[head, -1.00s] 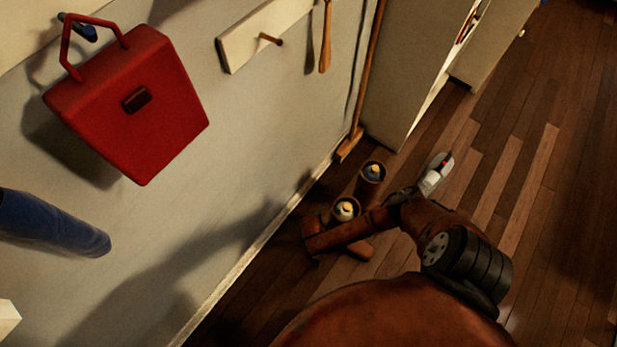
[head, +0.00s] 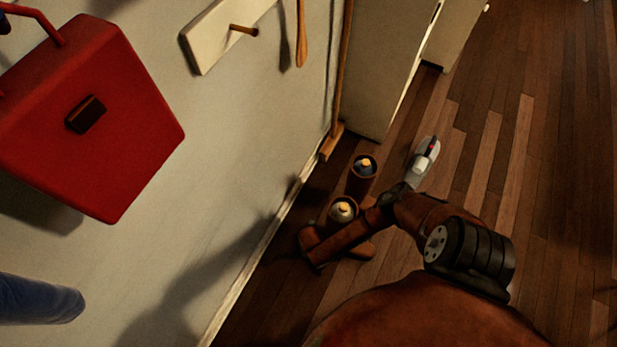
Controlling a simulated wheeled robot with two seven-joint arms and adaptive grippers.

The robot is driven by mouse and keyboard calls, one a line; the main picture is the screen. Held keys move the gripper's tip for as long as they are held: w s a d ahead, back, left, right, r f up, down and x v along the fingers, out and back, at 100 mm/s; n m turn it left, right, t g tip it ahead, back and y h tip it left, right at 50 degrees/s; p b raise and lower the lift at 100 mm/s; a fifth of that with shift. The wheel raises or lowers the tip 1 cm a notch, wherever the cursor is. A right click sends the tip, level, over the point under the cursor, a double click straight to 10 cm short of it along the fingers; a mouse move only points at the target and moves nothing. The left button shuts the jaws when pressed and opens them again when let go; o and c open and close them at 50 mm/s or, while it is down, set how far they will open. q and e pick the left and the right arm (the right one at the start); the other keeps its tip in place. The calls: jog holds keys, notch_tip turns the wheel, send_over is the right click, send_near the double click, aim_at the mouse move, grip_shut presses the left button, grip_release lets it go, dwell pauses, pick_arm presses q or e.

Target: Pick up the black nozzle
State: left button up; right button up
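I cannot pick out a black nozzle with certainty. A black ribbed cylinder (head: 478,258) with a pale grey disc end shows at lower right, against a rusty brown jointed form. A brown tube (head: 345,240) runs left from that form, near the floor by the wall. A small grey and white piece with a red mark (head: 424,160) shows just above it, and a dark part lies between them. I cannot tell whether these parts are joined. Neither of my grippers can be made out.
Two yellow-topped items (head: 342,210) stand by the wall base. A broom (head: 338,100) leans beside a pale cabinet (head: 385,60). The wooden floor (head: 540,180) at right is clear.

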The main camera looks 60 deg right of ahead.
jog(key=shift+f, duration=0.3)
jog(key=shift+c, duration=0.4)
grip_shut()
